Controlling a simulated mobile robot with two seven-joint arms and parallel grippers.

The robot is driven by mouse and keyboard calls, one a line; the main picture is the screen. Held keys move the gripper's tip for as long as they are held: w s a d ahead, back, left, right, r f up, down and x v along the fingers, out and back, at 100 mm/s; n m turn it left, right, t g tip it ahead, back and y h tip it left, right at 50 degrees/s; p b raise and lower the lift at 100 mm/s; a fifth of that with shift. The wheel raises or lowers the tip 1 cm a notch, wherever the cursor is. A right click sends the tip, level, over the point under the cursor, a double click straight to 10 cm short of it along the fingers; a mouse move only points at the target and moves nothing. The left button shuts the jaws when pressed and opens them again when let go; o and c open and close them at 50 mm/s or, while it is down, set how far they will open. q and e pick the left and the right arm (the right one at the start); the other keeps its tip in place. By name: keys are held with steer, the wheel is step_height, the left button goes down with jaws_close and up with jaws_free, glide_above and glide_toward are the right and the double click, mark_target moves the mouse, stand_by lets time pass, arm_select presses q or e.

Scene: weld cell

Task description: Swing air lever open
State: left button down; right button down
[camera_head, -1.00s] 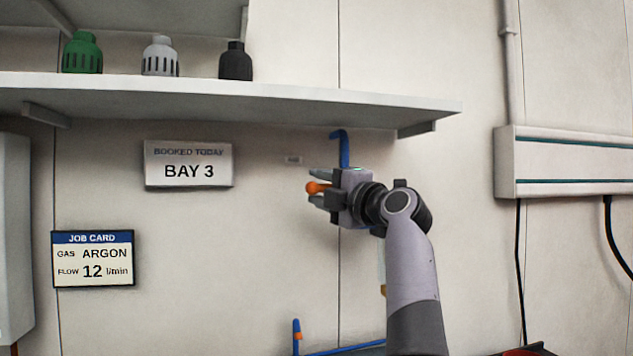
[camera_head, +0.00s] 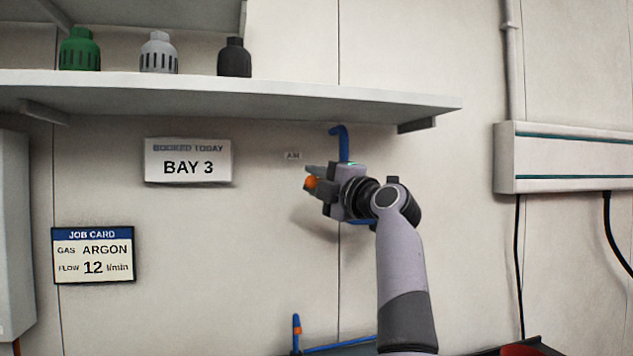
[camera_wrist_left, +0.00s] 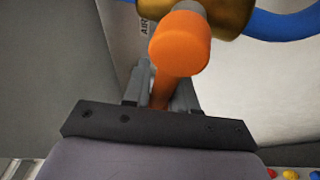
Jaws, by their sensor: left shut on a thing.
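The air lever is orange, and its rounded end (camera_head: 311,182) shows between my left gripper's fingertips (camera_head: 319,178) in the head view. In the left wrist view the orange lever (camera_wrist_left: 180,45) runs down between the two grey fingers (camera_wrist_left: 160,95), which are shut on it. A brass valve body (camera_wrist_left: 225,12) sits just beyond the lever's end. A blue air pipe (camera_head: 342,143) comes down the wall behind the gripper. The rest of the valve is hidden by the gripper in the head view. My right gripper is not in view.
A small AIR label (camera_head: 293,156) is on the wall left of the gripper. A shelf (camera_head: 250,95) with green, grey and black caps juts out above. A BAY 3 sign (camera_head: 188,163) and job card (camera_head: 93,255) hang left. A wall trunking box (camera_head: 560,158) is at right.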

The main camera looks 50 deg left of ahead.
arm_select(q)
steer(key=shift+w+d+r+m+t+y+p, duration=0.2)
steer(key=shift+r+m+t, duration=0.4)
steer(key=shift+m, duration=0.75)
steer(key=shift+w+d+r+m+t+y+p, duration=0.2)
steer(key=shift+r+m+t, duration=0.4)
steer(key=shift+m, duration=0.8)
steer(key=shift+w+a+r+m+t+y+p, duration=0.1)
steer(key=shift+w+r+m+t+y, duration=0.3)
steer(key=shift+m, duration=0.95)
steer(key=shift+s+r+t, duration=0.15)
steer(key=shift+t, duration=0.25)
steer(key=c, duration=1.1)
jaws_free()
steer(key=shift+d, duration=0.1)
